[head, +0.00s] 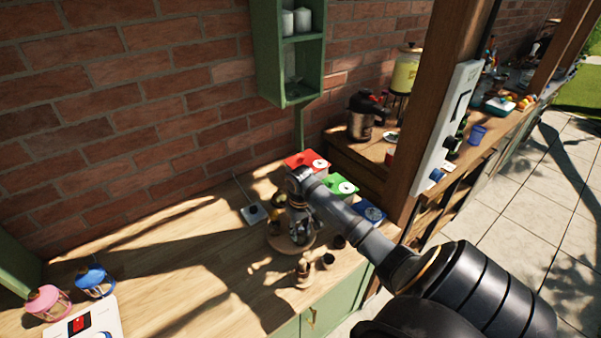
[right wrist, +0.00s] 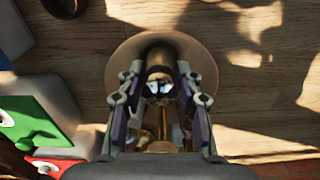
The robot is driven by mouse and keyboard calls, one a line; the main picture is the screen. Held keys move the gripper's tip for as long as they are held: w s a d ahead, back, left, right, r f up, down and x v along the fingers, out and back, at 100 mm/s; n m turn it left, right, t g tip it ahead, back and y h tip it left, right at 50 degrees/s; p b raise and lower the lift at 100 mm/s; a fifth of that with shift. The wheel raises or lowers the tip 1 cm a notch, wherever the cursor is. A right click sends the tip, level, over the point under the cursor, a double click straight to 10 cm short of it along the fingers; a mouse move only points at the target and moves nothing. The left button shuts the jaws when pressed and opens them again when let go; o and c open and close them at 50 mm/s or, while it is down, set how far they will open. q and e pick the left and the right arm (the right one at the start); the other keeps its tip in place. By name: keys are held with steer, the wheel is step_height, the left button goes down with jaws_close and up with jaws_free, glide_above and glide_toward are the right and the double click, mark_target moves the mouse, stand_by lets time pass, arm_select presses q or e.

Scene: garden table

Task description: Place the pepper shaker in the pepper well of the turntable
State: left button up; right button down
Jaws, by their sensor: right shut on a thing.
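The turntable is a round wooden disc (head: 281,245) on the table in the head view; its pale rim also shows in the right wrist view (right wrist: 122,62). My right gripper (head: 299,232) points down over it. In the right wrist view the right gripper (right wrist: 160,92) is shut on a dark, round-topped thing with shiny spots, which looks like the pepper shaker (right wrist: 158,66). The shaker stands out against the disc. My gripper and arm hide most of the turntable, and I cannot make out the pepper well or whether the shaker touches the disc. My left gripper is not in view.
Red (head: 306,161), green (head: 340,186) and blue (head: 371,212) boxes stand behind and right of the turntable. A small wooden piece (head: 303,271) and a dark cup (head: 328,260) are in front. A wooden post (head: 425,110) rises at the right.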

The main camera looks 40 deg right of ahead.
steer(key=shift+s+r, duration=0.1)
steer(key=shift+r, duration=0.05)
steer(key=c, duration=1)
jaws_free()
steer(key=shift+o, duration=0.4)
steer(key=shift+r, duration=0.3)
step_height(320, 180, up, 8)
steer(key=shift+f+b, duration=0.15)
steer(key=shift+b, duration=0.65)
arm_select(q)
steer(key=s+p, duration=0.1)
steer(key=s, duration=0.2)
steer(key=shift+p, duration=0.4)
arm_select(e)
step_height(320, 180, up, 4)
steer(key=shift+f, duration=0.1)
steer(key=shift+f, duration=0.1)
